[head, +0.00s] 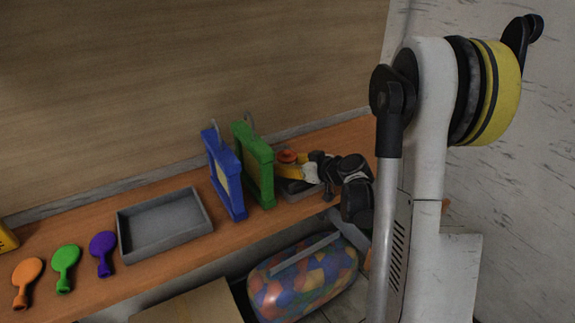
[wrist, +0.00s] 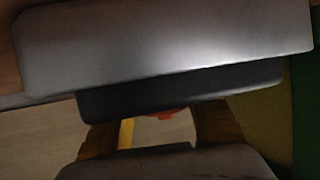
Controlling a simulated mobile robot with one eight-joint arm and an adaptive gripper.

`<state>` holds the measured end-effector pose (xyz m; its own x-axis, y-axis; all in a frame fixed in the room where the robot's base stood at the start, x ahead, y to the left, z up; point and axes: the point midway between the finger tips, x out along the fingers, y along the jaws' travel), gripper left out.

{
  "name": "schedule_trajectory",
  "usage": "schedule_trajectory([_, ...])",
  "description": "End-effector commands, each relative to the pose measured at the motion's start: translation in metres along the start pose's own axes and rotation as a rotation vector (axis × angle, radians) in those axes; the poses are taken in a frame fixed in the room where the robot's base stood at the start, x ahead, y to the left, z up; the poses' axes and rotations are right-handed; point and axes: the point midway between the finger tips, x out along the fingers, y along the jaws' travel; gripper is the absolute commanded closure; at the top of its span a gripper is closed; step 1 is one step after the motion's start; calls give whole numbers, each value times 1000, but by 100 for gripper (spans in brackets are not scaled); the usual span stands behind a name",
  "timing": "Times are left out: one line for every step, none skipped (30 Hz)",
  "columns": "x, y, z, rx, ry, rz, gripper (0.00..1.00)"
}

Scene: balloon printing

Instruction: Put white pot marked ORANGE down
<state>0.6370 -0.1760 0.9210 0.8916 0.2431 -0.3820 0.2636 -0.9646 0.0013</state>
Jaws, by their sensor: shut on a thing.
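The white pot (head: 311,173) shows as a small pale patch in the head view, at the right part of the wooden shelf. My gripper (head: 304,170) is shut on it, and my dark wrist parts cover much of the pot. No ORANGE marking can be read. The pot is right beside the green upright frame and over or at a low grey tray (head: 296,188); I cannot tell whether it touches the tray. An orange-red round thing (head: 287,156) shows just behind my gripper. The wrist view is dark and close, and I cannot make out the pot there for sure.
A green frame (head: 258,180) and a blue frame (head: 228,185) stand left of my gripper. A multicoloured rounded object (head: 300,285) is below the shelf.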

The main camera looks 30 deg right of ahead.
Motion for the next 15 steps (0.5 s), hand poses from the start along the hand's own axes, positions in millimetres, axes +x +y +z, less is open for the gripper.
schedule_trajectory([1, 0, 1, 0, 0, 0, 85])
schedule_trajectory([1, 0, 1, 0, 0, 0, 46])
schedule_trajectory([0, 0, 1, 0, 0, 0, 34])
schedule_trajectory([0, 0, 1, 0, 0, 0, 31])
schedule_trajectory([0, 0, 1, 0, 0, 0, 31])
schedule_trajectory([0, 0, 1, 0, 0, 0, 31])
schedule_trajectory([0, 0, 1, 0, 0, 0, 31])
schedule_trajectory([0, 0, 1, 0, 0, 0, 31])
schedule_trajectory([0, 0, 1, 0, 0, 0, 31])
schedule_trajectory([0, 0, 1, 0, 0, 0, 31])
schedule_trajectory([0, 0, 1, 0, 0, 0, 31])
schedule_trajectory([0, 0, 1, 0, 0, 0, 31])
schedule_trajectory([0, 0, 0, 0, 0, 0, 31])
schedule_trajectory([0, 0, -1, 0, 0, 0, 31])
schedule_trajectory([-3, 0, -2, 0, 0, 1, 31])
